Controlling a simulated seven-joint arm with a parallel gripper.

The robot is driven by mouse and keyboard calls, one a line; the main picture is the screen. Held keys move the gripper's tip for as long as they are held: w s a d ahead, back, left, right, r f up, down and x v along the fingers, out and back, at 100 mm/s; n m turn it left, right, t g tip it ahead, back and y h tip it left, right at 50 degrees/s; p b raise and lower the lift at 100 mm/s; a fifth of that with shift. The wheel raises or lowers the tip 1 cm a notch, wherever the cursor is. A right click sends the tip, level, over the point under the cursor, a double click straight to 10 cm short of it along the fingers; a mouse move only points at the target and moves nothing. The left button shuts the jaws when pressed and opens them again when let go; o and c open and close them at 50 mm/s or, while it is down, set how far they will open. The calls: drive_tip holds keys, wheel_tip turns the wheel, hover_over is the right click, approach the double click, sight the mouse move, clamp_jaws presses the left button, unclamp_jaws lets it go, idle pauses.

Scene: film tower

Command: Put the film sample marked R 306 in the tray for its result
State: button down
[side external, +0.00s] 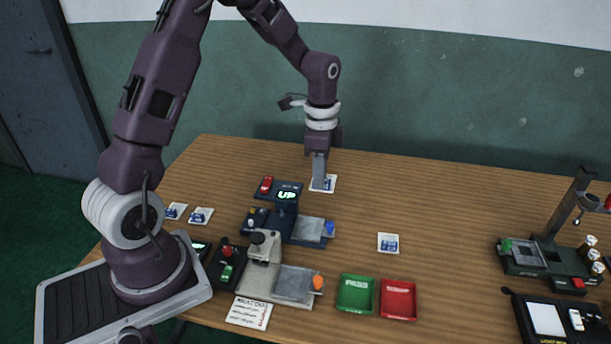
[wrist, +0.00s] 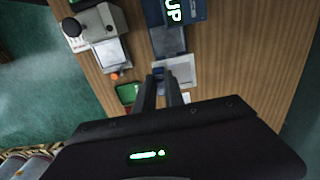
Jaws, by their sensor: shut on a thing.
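My gripper (side external: 319,186) is shut on a white film sample card (side external: 330,181) with a blue patch, behind the blue device. The card also shows at my fingertips in the wrist view (wrist: 182,68). Its marking is too small to read, and I cannot tell whether it touches the table. Three similar cards lie on the table: two at the left (side external: 175,211) (side external: 201,216) and one right of centre (side external: 388,243). I cannot read R 306 on any of them. A green tray (side external: 355,309), apparently lettered PASS, and a red tray (side external: 398,315) stand side by side at the front.
The blue device (side external: 310,229) has a lit UP display (side external: 287,195) and a grey plate. A beige device (side external: 262,246) with a plate stands before it, near a printed sheet (side external: 249,313). A stand (side external: 550,255) and a light box (side external: 547,319) are at the right. The back right table is clear.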

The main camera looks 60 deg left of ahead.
drive_tip(key=w+d+f, duration=0.2)
drive_tip(key=d+f, duration=0.4)
drive_tip(key=d, duration=0.7)
drive_tip(key=w+d+f, duration=0.1)
drive_tip(key=d+f, duration=0.5)
drive_tip(key=d, duration=0.7)
drive_tip(key=shift+w+a+f, duration=0.1)
drive_tip(key=shift+f, duration=1.25)
drive_tip(key=shift+w+a+f, duration=0.1)
drive_tip(key=shift+f, duration=1.2)
drive_tip(key=shift+f, duration=0.2)
drive_tip(key=c, duration=1.3)
unclamp_jaws()
drive_tip(key=shift+c, duration=0.2)
drive_tip(key=o, duration=0.5)
drive_tip(key=shift+o, duration=0.2)
